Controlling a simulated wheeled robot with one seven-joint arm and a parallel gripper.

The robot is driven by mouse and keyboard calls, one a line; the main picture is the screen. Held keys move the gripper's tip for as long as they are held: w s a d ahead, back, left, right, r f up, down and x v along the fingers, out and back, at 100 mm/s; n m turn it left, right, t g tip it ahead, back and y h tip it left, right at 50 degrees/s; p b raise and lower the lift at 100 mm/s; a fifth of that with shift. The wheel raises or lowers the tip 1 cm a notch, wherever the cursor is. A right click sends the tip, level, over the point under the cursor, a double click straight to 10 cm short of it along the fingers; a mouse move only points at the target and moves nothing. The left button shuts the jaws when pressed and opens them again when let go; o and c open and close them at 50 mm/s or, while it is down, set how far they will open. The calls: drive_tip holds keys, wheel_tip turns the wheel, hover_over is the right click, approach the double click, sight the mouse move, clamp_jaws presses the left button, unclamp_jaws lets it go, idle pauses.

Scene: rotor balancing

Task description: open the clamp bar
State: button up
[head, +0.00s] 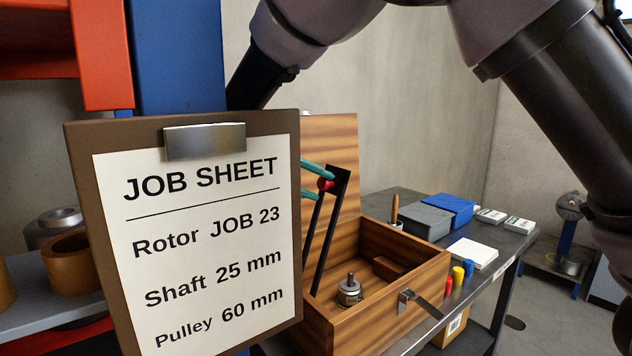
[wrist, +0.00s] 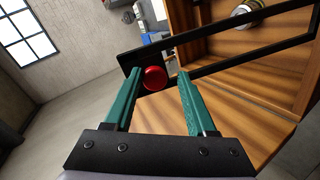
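The clamp bar (head: 331,220) is a long black frame with a red knob (head: 325,184) at its upper end. In the head view it stands steeply tilted up over the open wooden box (head: 380,318). In the wrist view the bar (wrist: 185,38) crosses the top, with the red knob (wrist: 154,78) near its left end. My gripper (wrist: 160,74) has teal fingers. They are apart, with the knob between their tips and gaps visible, wider on the right. In the head view the job sheet hides most of my gripper; only teal finger parts show beside the knob.
A job sheet clipboard (head: 190,235) covers the left foreground. The box's lid (head: 342,140) stands open. A metal shaft piece (head: 349,291) is inside the box. Blue and grey blocks (head: 447,208), a white pad (head: 472,253) and small coloured cylinders (head: 457,275) are on the dark table.

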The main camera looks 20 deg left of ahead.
drive_tip(key=shift+w+r, duration=0.1)
drive_tip(key=shift+r, duration=0.05)
drive_tip(key=shift+r, duration=0.2)
wheel_tip(320, 180, up, 10)
drive_tip(key=shift+f, duration=0.2)
idle(0.3)
